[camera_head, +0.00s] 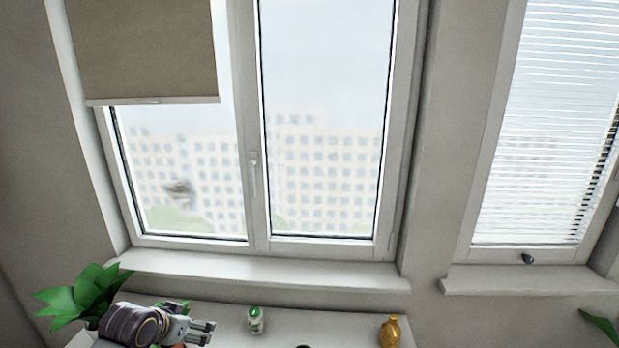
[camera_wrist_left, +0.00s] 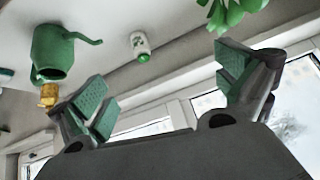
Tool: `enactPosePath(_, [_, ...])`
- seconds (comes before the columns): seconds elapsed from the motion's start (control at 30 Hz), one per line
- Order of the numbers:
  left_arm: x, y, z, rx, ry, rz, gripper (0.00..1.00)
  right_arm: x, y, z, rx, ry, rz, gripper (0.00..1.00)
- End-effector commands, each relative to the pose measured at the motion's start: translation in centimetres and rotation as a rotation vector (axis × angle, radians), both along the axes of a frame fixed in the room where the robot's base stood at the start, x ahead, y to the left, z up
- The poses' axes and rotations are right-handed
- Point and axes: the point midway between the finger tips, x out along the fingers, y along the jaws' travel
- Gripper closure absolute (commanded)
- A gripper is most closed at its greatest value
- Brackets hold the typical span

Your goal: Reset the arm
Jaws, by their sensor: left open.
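My left gripper (camera_head: 208,332) is at the bottom left of the head view, above the white counter below the window, with its fingers pointing right. In the left wrist view my left gripper (camera_wrist_left: 165,90) shows its two green-padded fingers spread wide apart. Nothing is between them, so it is open and empty. Part of my left arm shows at the lower edge of the head view. My right gripper is in neither view.
A white jar with a green lid (camera_head: 255,320) and a yellow bottle (camera_head: 390,332) stand on the counter (camera_head: 320,318). A leafy plant (camera_head: 85,298) is beside my left arm. The left wrist view shows a green watering can (camera_wrist_left: 52,48).

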Motion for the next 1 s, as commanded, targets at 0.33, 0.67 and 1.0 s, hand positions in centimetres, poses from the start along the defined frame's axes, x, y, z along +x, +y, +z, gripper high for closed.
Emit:
enactPosePath(0.33, [-8.0,-4.3,-6.0,0.007,0.144,0.008,0.0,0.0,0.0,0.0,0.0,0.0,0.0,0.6])
enactPosePath(0.67, [-15.4,-7.2,-9.1,0.006,0.266,0.038,0.0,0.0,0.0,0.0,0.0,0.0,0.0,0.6])
enactPosePath(1.0, [-19.6,-8.5,-10.0,0.005,0.331,0.063,0.0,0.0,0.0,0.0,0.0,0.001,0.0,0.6])
